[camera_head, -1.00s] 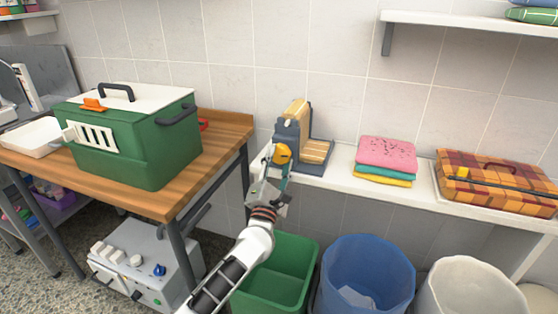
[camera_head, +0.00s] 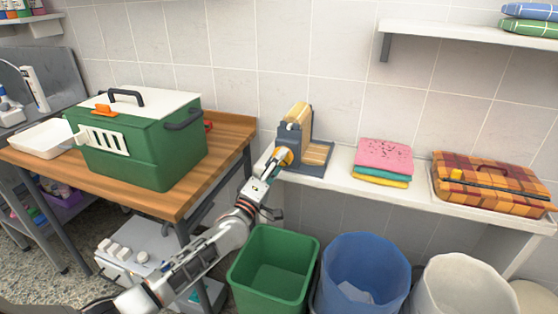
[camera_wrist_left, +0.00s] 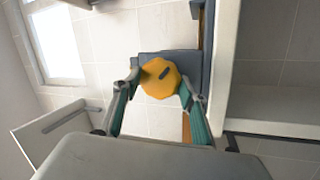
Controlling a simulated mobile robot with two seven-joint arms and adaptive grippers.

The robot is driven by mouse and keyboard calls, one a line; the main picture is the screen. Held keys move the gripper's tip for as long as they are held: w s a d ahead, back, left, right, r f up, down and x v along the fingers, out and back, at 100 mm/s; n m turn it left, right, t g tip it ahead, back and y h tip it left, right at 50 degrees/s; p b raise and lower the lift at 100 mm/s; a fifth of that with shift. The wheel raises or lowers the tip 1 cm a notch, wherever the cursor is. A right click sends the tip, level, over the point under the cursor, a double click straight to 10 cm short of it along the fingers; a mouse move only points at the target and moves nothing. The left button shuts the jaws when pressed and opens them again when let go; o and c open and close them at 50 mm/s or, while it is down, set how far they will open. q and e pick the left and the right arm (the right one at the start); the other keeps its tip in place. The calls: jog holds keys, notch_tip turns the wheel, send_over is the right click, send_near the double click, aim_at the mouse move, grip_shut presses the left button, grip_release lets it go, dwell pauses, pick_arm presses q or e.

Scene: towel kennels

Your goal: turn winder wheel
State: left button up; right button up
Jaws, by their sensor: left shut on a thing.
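The winder (camera_head: 308,140) stands on the white ledge against the tiled wall, with a blue-grey frame and a tan roll. Its yellow wheel (camera_head: 284,157) is on the left side and is partly hidden by my gripper in the head view. In the left wrist view the wheel (camera_wrist_left: 160,78) is a yellow knob with a dark slot, between the two fingers. My left gripper (camera_head: 273,163) is shut on the wheel, one finger on each side of it (camera_wrist_left: 160,92). My right gripper is not in view.
Folded towels (camera_head: 384,160) and a plaid case (camera_head: 490,183) sit on the ledge right of the winder. A green carrier (camera_head: 150,145) stands on the wooden table (camera_head: 232,140) at left. Green (camera_head: 272,270), blue (camera_head: 362,275) and white (camera_head: 462,290) bins stand below the ledge.

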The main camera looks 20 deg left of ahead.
pick_arm(q)
jog(key=m+g+p, duration=0.1)
jog(key=m+p, duration=0.3)
jog(key=m, duration=0.1)
jog(key=m+g+p, duration=0.2)
jog(key=m+p, duration=0.2)
jog(key=m, duration=0.2)
jog(key=m+g+p, duration=0.2)
jog(key=m+p, duration=0.1)
jog(key=m, duration=0.2)
jog(key=shift+a+r+h+p, duration=0.2)
jog(key=shift+r+h+p, duration=0.15)
jog(key=shift+h+p, duration=0.05)
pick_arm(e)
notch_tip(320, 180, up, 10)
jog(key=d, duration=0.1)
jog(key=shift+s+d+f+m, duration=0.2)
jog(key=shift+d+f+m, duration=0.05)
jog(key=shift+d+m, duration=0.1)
pick_arm(q)
jog(key=shift+m, duration=0.3)
jog(key=o, duration=0.9)
jog(key=shift+o, duration=1)
